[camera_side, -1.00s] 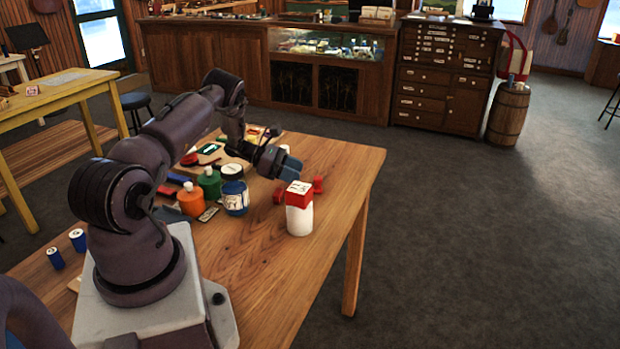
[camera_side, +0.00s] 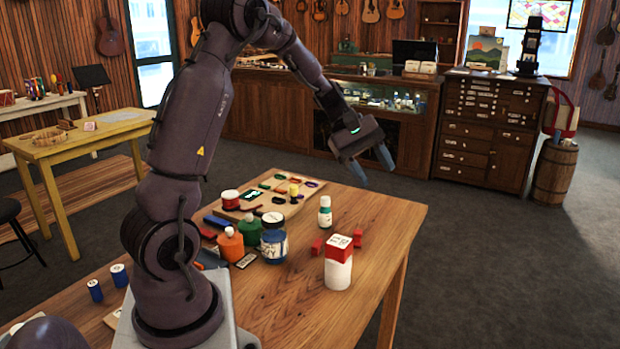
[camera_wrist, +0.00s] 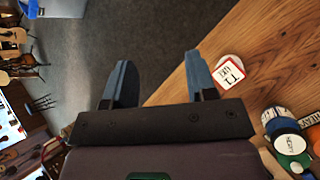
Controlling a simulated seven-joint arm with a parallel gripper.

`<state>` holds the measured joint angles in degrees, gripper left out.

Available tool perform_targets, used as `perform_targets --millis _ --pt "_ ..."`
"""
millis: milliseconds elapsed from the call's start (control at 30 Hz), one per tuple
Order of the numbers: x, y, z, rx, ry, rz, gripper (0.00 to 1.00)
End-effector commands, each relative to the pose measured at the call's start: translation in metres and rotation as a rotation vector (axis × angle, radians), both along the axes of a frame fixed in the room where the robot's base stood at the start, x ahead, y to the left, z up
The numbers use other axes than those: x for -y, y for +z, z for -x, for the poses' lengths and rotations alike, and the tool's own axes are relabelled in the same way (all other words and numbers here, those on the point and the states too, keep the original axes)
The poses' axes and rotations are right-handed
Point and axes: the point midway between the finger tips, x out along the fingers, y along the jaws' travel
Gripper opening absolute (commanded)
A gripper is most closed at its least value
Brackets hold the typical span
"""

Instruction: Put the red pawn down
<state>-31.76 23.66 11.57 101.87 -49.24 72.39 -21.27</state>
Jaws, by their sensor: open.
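No piece that I can clearly tell is a red pawn shows. Two small red shapes, one left (camera_side: 317,246) and one right (camera_side: 357,238), show on the table beside and behind a white canister with a red top (camera_side: 339,262). I cannot tell whether they are one thing or two; the canister hides the part between. My gripper (camera_side: 372,167) is open and empty, raised above the far right edge of the table, apart from everything. In the wrist view my gripper (camera_wrist: 160,60) has its fingers spread with nothing between them, and the canister's top (camera_wrist: 228,71) is to their right.
A green-labelled bottle (camera_side: 325,213), a blue jar (camera_side: 274,243), green bottle (camera_side: 251,232) and orange bottle (camera_side: 231,246) stand on the wooden table (camera_side: 310,310). A board with small coloured pieces (camera_side: 285,203) lies behind. The table's front right is bare.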

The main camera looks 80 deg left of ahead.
Motion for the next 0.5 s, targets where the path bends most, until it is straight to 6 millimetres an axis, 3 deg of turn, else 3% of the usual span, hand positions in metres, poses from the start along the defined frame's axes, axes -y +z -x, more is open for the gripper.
perform_targets --millis 33,200,333,500 --pt "0.027 0.019 0.008 0.032 -0.099 -0.075 0.52" --pt "0.095 0.054 0.05 0.136 -0.432 -0.346 0.52" --pt "0.132 0.069 0.09 0.24 -0.689 -0.569 0.52" --pt "0.16 0.075 0.137 0.384 -0.984 -0.859 0.52"
